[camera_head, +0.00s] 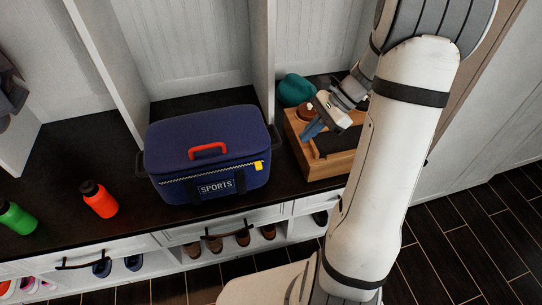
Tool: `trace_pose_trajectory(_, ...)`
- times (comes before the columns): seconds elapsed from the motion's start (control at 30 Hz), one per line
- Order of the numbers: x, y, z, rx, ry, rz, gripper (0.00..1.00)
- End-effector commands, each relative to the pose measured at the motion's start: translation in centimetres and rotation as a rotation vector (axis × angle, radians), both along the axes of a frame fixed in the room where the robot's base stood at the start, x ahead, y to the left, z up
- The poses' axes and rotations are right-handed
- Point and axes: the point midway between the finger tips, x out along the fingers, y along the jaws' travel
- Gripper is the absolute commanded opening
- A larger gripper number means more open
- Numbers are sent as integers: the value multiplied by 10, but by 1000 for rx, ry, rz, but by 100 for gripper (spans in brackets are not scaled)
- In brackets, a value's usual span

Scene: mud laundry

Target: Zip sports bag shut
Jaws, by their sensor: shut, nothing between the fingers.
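The navy sports bag (207,155) stands upright on the dark bench top, with a red handle on its lid and a "SPORTS" label on its front. A light zip line runs across the upper front, just under the lid. The yellow zip pull (258,166) hangs near the right end of that line. The picture is too small to tell how the zip teeth sit. My gripper (309,131) is to the right of the bag, above the wooden crate, apart from the bag and the pull. It looks shut and empty.
The wooden crate (327,167) stands just right of the bag, with a teal item (296,90) behind it. An orange bottle (99,199) and a green bottle (16,217) lie to the left. Upright cubby dividers rise behind. Bare bench lies between bag and orange bottle.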

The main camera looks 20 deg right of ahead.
Motion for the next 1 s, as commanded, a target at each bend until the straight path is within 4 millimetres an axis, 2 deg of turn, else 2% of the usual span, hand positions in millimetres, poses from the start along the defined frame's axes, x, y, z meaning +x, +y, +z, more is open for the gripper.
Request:
trace_pose_trajectory(0.03, 4, -7, -15, 25, 21, -39, 0)
trace_pose_trajectory(0.13, 7, -13, -22, 55, 43, -83, 0)
trace_pose_trajectory(0.57, 9, -13, -24, 63, 50, -95, 0)
trace_pose_trajectory(0.77, 8, 4, -41, 64, 51, -91, 0)
trace_pose_trajectory(1.0, 7, 41, -79, 63, 53, -90, 0)
